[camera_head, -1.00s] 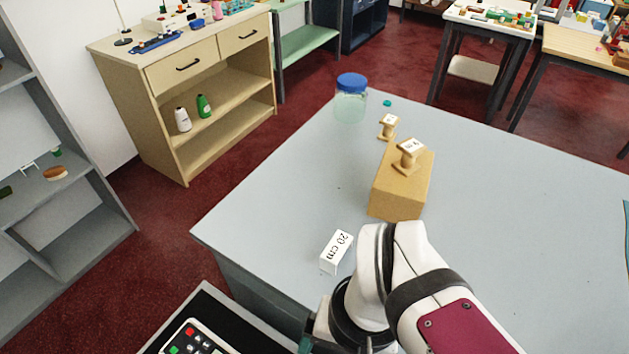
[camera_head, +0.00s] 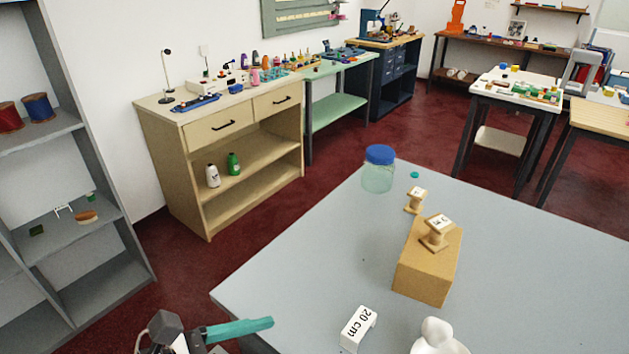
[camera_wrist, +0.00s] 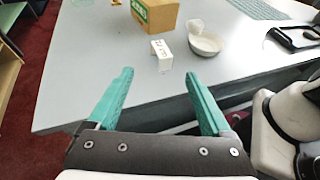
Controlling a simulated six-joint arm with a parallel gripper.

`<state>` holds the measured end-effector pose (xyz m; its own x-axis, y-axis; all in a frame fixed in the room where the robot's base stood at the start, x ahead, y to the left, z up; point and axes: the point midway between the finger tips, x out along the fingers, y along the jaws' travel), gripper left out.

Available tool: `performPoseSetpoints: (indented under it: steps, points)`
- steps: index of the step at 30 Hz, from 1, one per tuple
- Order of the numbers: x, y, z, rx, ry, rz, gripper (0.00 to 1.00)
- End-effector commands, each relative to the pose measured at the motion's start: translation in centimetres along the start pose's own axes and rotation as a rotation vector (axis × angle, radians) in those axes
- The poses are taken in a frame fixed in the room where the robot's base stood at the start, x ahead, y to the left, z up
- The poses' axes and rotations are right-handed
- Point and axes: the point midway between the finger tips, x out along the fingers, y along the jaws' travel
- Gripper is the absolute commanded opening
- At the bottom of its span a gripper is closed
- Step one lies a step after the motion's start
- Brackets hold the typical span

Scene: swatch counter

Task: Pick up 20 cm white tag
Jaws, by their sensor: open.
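The white tag (camera_head: 358,328) reads "20 cm" and stands like a small bent card near the front edge of the grey counter. It also shows in the wrist view (camera_wrist: 162,56), apart from my gripper and beyond the fingertips, in line with the gap between them. My gripper (camera_wrist: 158,76) is open, with two teal fingers spread and nothing between them.
A cardboard box (camera_head: 427,270) with a labelled wooden spool (camera_head: 437,233) on top stands behind the tag. Another spool (camera_head: 415,199) and a blue-lidded jar (camera_head: 379,168) stand farther back. A white dish (camera_wrist: 207,44) sits right of the tag. The counter left of the tag is clear.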

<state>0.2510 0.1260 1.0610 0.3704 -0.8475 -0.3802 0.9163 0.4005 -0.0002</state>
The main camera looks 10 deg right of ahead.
Motion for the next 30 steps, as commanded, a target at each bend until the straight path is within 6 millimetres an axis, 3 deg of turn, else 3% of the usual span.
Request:
performPoseSetpoints:
  steps: [7,19,22,28,30]
  points:
    - [7.0,-0.2,0.1,-0.001,-0.001,-0.007,0.84]
    - [14.0,-0.5,-0.6,0.0,0.001,-0.008,0.84]
    - [15.0,-0.5,-0.6,0.001,0.002,-0.006,0.84]
    - [15.1,-0.4,-0.7,0.001,0.003,-0.003,0.84]
    - [15.1,-0.4,-0.7,0.001,0.003,-0.003,0.73]
